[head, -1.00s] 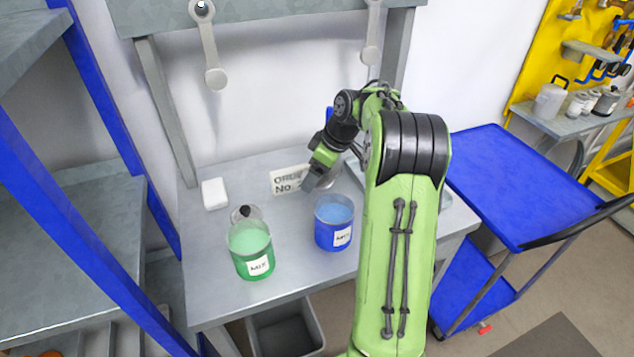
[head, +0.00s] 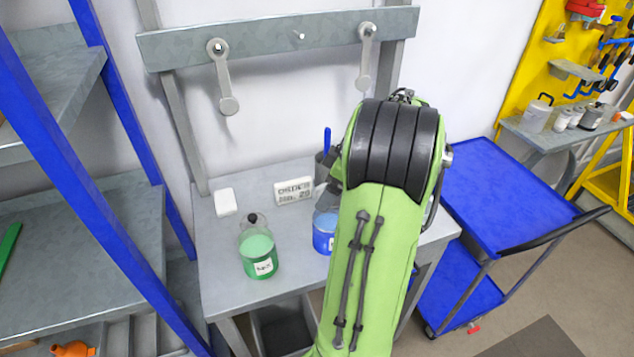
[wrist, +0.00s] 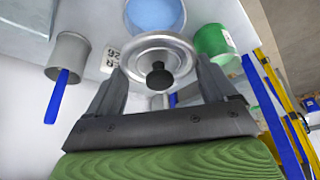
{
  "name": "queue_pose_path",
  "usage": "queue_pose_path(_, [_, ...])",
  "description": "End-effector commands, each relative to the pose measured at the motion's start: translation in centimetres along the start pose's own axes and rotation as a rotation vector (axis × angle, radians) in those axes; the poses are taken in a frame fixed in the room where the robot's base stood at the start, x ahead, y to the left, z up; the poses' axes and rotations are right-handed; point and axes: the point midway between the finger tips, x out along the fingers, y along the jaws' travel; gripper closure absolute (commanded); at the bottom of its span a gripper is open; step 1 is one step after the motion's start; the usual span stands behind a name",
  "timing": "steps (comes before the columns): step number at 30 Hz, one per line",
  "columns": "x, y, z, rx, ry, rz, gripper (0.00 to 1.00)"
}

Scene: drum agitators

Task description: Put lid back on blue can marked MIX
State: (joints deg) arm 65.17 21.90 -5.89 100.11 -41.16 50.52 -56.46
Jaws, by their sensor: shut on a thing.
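The blue can (head: 323,232) stands open on the grey bench, partly hidden by my arm in the head view. Its blue contents show at the top of the wrist view (wrist: 155,14). My gripper (wrist: 159,69) is shut on a round metal lid (wrist: 157,76) with a black knob, one finger on each side. In the wrist view the lid appears just below the blue can's mouth and apart from it; the exact height gap is unclear.
A green can (head: 258,254) with a white label stands left of the blue can, a black-knobbed lid (head: 253,218) behind it. A sign (head: 294,191), a white block (head: 225,201) and a grey cup with a blue-handled tool (wrist: 68,55) are also on the bench. A blue cart (head: 500,195) stands right.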

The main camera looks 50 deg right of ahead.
Motion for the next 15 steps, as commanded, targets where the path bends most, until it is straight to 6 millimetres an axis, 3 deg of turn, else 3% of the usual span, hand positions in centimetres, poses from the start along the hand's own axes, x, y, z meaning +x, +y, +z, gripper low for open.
queue_pose_path(15, [5.5, 0.0, 2.2, 0.000, -0.001, -0.001, 0.44])
